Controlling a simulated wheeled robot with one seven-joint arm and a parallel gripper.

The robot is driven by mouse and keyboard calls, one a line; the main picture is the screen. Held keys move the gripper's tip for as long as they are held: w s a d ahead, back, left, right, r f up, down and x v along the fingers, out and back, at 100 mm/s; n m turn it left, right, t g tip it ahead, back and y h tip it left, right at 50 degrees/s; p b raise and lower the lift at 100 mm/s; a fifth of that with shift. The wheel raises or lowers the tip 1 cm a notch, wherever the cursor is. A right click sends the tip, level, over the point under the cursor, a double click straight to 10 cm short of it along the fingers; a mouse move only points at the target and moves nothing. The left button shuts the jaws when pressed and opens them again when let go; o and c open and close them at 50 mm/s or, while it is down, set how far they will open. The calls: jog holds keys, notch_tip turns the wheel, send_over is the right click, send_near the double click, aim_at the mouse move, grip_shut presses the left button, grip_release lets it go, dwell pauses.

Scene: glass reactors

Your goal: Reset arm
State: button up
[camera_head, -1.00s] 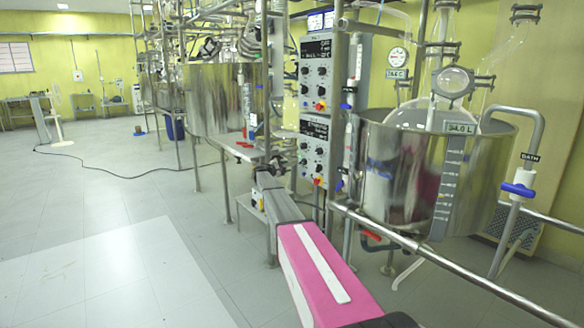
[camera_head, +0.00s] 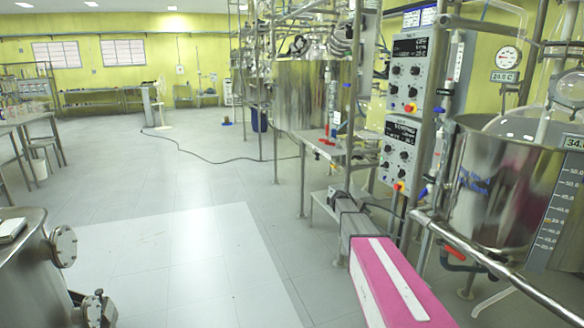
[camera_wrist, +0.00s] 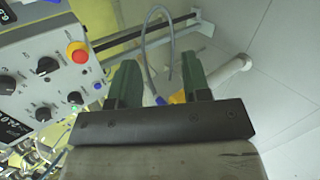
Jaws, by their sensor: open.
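My gripper (camera_wrist: 160,82) shows in the wrist view as two dark green fingers standing apart on a black crossbar. It is open and nothing is between the fingers. A control box (camera_wrist: 50,75) with black knobs and a red button is close by on the left of that view. In the head view my pink and grey arm reaches forward along the reactor row, with its far end close to the lower control box (camera_head: 403,153). The fingers are too small to make out there.
A steel reactor vessel (camera_head: 500,185) and a metal rail (camera_head: 500,270) stand right of my arm. Another steel vessel (camera_head: 300,95) is farther ahead. A steel tank (camera_head: 28,275) is at the lower left. The tiled floor (camera_head: 180,230) between is open, with a cable farther back.

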jog(key=s+a+f+m+g+y, duration=0.1)
jog(key=s+a+y, duration=0.2)
jog(key=s, duration=1)
jog(key=s+a+f+m+g+y, duration=0.1)
jog(key=s+a+f+m+y, duration=0.1)
jog(key=s+a, duration=0.6)
jog(key=s+a+f+m+y, duration=0.2)
jog(key=s+a+y, duration=0.3)
jog(key=s, duration=1.4)
jog(key=shift+s+a+g, duration=0.3)
jog(key=shift+a+g, duration=0.1)
jog(key=shift+a, duration=0.05)
jog(key=shift+o, duration=0.3)
